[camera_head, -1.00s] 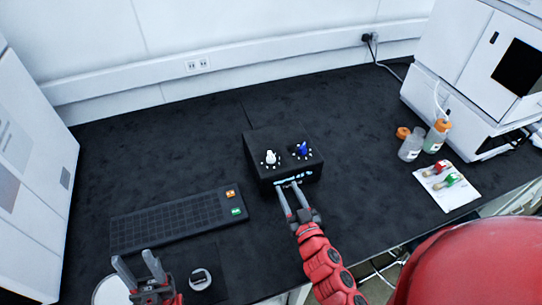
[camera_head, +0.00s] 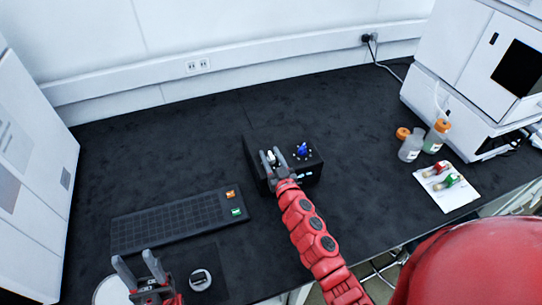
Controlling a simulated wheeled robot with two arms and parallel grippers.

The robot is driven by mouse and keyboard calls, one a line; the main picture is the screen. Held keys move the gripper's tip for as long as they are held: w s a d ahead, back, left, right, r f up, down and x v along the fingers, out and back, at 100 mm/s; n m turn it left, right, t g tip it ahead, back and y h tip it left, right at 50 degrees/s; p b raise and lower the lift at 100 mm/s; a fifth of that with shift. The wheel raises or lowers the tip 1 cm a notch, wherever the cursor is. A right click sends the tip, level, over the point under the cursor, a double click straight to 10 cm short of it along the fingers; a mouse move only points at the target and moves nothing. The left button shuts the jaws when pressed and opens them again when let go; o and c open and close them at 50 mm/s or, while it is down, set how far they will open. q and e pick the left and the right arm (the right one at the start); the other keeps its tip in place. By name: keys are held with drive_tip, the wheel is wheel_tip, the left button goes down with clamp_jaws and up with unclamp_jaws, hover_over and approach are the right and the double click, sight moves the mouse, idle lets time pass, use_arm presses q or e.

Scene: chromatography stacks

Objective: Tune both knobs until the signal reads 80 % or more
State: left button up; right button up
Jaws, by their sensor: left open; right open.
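A black box (camera_head: 258,168) stands on the dark bench in the middle of the view. It has a white knob (camera_head: 271,154) at its left and a blue knob (camera_head: 302,150) at its right, each ringed by small white dots. My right gripper (camera_head: 269,157) is open at the white knob, its fingers partly hiding it; I cannot tell if they touch it. A lit display (camera_head: 306,175) on the front face is partly covered by my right gripper, and its reading is too small to read. My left gripper (camera_head: 135,268) is open and empty at the lower left, away from the box.
A black keypad-like rack (camera_head: 178,222) with orange and green labels lies left of the box. A small round device (camera_head: 200,279) is near my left gripper. Bottles (camera_head: 411,146) and a white sheet (camera_head: 452,197) with vials lie at the right. The bench behind the box is clear.

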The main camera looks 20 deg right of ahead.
clamp_jaws()
